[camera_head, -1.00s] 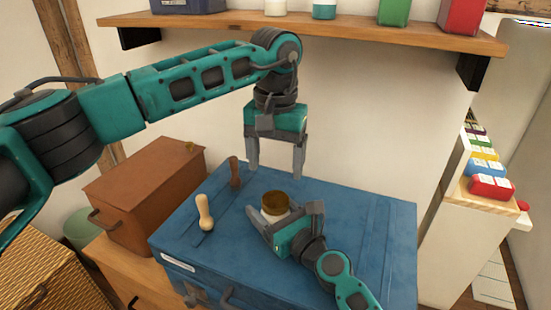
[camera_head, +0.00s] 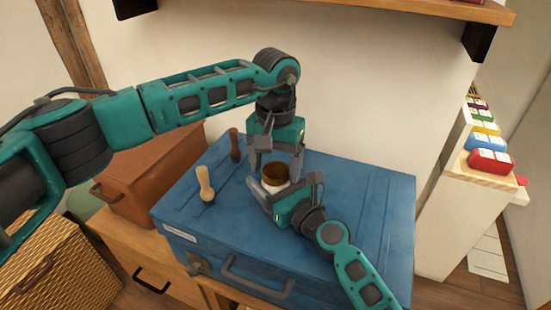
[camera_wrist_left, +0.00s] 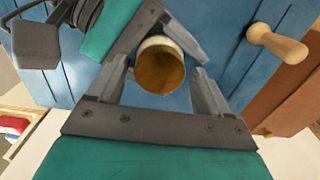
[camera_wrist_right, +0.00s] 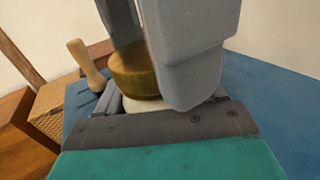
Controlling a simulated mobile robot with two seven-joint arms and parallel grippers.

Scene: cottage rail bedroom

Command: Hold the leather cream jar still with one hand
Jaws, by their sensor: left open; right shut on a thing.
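The leather cream jar is a small white jar with a brown-gold lid (camera_head: 275,173). It stands on the blue trunk (camera_head: 345,215). My right gripper (camera_head: 273,193) is shut on the jar's pale body, low down. My left gripper (camera_head: 275,172) points down from above, open, with its fingers at either side of the lid. In the left wrist view the lid (camera_wrist_left: 160,68) lies between the open fingers, with gaps at both sides. In the right wrist view the lid (camera_wrist_right: 136,72) shows above my right fingers, partly hidden by a left finger.
A light wooden-handled tool (camera_head: 205,184) and a dark one (camera_head: 235,145) stand on the trunk, left of the jar. A brown box (camera_head: 150,180) is at the left. A wall shelf (camera_head: 400,8) runs above. The trunk's right side is clear.

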